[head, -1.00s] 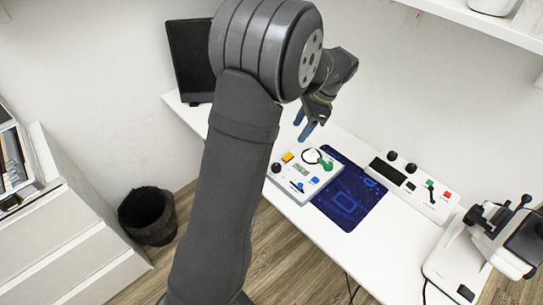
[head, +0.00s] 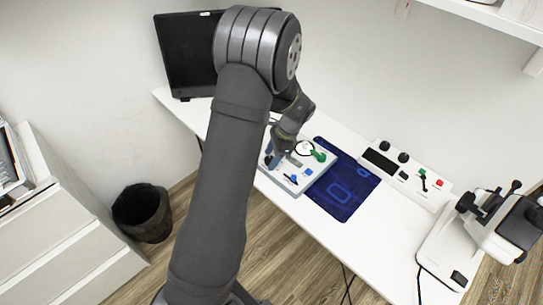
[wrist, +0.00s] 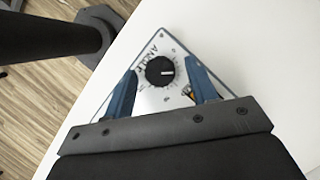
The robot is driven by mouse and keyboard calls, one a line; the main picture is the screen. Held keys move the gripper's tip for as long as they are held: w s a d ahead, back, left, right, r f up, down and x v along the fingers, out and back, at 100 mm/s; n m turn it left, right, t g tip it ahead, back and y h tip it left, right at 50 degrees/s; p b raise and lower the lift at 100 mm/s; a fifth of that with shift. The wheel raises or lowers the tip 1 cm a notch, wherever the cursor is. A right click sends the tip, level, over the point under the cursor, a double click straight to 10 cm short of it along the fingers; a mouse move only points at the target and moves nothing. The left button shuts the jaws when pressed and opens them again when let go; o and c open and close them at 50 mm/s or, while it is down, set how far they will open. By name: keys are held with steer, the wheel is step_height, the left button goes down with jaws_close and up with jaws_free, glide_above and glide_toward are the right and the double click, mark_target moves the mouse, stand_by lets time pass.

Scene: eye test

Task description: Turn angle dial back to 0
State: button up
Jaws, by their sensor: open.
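The angle dial (wrist: 160,71) is a round black knob with a white pointer line, on a pale panel face lettered "ANGLE", in the wrist view. The pointer line points to the right in that view; the scale figures are too small to read. My gripper (wrist: 162,67) is open, with one blue finger on either side of the dial. I cannot tell whether the fingers touch it. In the head view my gripper (head: 275,157) is low over the left end of the white control box (head: 295,187), and the dial is hidden there.
The box also bears a green lever (head: 318,155) and blue buttons. A dark blue mat (head: 343,190) lies beside it, then a second panel (head: 408,178) with knobs. A microscope (head: 470,235) stands at the right, a black monitor (head: 188,60) at the back left.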

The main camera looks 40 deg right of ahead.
steer(key=shift+f, duration=0.15)
steer(key=c, duration=1)
steer(key=shift+o, duration=0.2)
steer(key=shift+n, duration=0.4)
steer(key=n+g, duration=0.1)
steer(key=n, duration=0.1)
steer(key=n+y, duration=0.1)
steer(key=n, duration=0.1)
steer(key=shift+w+g, duration=0.2)
steer(key=shift+g, duration=0.2)
steer(key=shift+n+g, duration=0.7)
steer(key=shift+n, duration=1.3)
